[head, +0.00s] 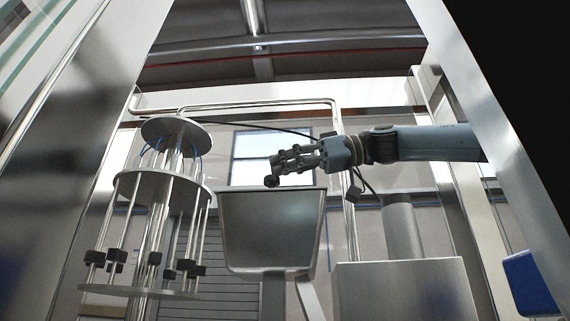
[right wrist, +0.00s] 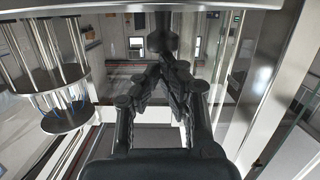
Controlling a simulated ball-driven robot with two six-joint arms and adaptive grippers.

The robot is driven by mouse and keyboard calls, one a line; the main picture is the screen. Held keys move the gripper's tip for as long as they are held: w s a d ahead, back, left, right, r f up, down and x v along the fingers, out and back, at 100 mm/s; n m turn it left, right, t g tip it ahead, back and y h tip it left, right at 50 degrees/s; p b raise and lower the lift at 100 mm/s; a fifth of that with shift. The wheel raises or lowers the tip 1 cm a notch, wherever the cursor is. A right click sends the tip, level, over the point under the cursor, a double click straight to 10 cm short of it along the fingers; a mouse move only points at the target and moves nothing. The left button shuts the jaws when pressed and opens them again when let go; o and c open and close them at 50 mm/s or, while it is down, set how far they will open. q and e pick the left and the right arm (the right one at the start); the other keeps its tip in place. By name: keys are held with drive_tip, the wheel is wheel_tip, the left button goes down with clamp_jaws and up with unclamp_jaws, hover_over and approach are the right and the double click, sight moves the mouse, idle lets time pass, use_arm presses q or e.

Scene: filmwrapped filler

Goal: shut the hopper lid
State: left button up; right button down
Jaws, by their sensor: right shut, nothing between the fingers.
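The hopper (head: 270,235) is a grey metal bin with tapering sides, seen from below in the middle of the head view. A thin edge runs along its top; I cannot tell a separate lid there or at what angle one stands. My right gripper (head: 272,181) comes in from the right and points left, just above the hopper's top edge in the picture. Its fingers are together and empty; contact with the hopper cannot be told. In the right wrist view the gripper (right wrist: 163,58) shows its fingers converging. My left gripper is not in view.
A carousel of round plates and steel rods (head: 160,187) stands left of the hopper. A metal box (head: 402,288) stands at the lower right. Broad metal frame posts (head: 490,130) flank the opening. A blue part (head: 528,284) sits at the far right.

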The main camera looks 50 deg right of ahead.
idle(0.3)
drive_tip(key=v, duration=1.2)
